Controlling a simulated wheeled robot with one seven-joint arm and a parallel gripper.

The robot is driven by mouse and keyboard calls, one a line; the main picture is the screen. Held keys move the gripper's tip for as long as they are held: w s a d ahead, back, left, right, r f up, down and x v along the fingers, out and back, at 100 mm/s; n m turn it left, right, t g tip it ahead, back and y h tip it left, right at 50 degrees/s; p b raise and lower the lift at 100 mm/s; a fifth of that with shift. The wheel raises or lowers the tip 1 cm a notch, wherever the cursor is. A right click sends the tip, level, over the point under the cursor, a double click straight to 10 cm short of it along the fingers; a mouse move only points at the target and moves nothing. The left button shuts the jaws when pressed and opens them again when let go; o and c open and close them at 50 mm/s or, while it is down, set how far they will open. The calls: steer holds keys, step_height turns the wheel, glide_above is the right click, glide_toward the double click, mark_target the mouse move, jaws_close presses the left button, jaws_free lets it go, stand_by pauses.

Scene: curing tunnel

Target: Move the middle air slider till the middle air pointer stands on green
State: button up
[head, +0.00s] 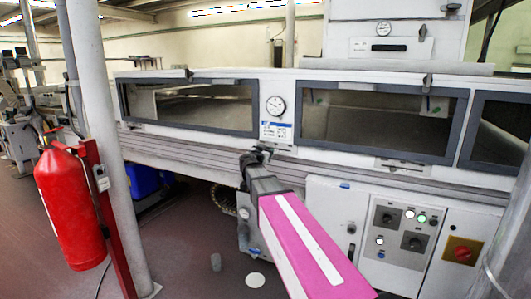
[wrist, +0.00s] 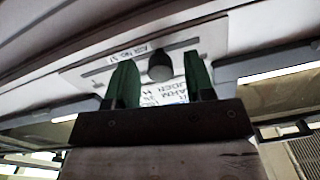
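In the wrist view a dark round slider knob (wrist: 160,66) stands on a pale plate (wrist: 95,70) with a thin slot and printed lettering, partly legible as "AIR No". My gripper (wrist: 159,60) has its two green fingers apart, one on each side of the knob, with a visible gap on both sides. In the head view my gripper (head: 258,156) is at the machine's front rail, below a round white dial (head: 276,106) between two windows. It hides the knob there. The dial's pointer and any green mark are too small to read.
The long grey machine (head: 235,142) has dark-framed windows. A control panel (head: 403,232) with knobs and lamps sits below at right. A red fire extinguisher (head: 72,205) and a grey post (head: 97,130) stand at left. Open floor lies at lower left.

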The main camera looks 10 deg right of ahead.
mark_target(276, 149)
jaws_close()
steer(key=shift+s+d, duration=0.55)
steer(key=shift+d, duration=0.2)
steer(key=shift+s+d, duration=0.55)
steer(key=shift+d, duration=0.15)
steer(key=shift+w, duration=0.1)
steer(key=shift+o, duration=1)
jaws_free()
steer(key=v, duration=1.1)
